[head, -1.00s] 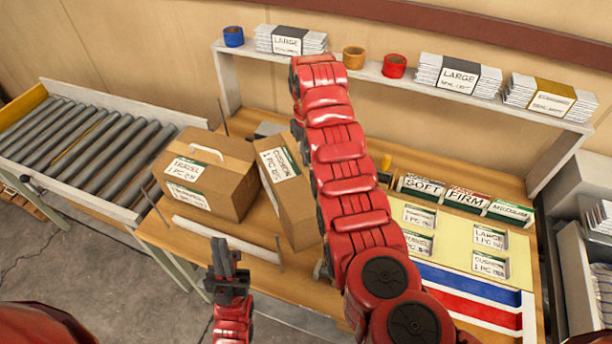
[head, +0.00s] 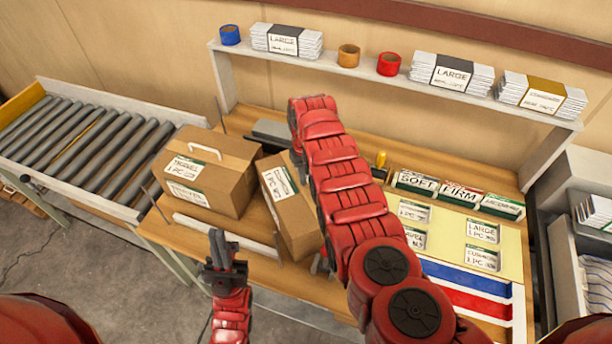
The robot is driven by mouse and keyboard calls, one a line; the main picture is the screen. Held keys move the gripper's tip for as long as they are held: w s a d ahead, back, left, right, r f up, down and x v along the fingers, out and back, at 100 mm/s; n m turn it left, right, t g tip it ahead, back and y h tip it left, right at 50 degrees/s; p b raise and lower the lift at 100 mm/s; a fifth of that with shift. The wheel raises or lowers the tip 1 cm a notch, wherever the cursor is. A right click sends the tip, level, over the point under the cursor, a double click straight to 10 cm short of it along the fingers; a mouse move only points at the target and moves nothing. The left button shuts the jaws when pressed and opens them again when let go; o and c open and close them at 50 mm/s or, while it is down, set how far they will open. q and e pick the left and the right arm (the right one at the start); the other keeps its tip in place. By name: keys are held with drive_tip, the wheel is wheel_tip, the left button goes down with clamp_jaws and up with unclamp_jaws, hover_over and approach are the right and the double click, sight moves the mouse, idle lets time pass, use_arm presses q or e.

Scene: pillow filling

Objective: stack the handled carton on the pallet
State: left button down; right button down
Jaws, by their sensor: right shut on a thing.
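The handled carton (head: 236,183) is a closed brown box with a white handle on top and a label reading TRAVEL. It sits at the left end of the workbench. A narrower brown cushion carton (head: 297,220) stands tilted to its right, partly behind my right arm. My right gripper is mostly hidden behind its own red arm, at the cushion carton's upper right side, and is shut on that carton. My left gripper (head: 224,247) is in front of the bench, apart from both cartons and empty; its finger gap is unclear.
A roller conveyor (head: 85,150) adjoins the bench on the left. Soft, firm and medium boxes (head: 459,194) and label cards lie on the right. Thin upright rods stand around the handled carton.

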drive_tip(key=c, duration=0.9)
unclamp_jaws()
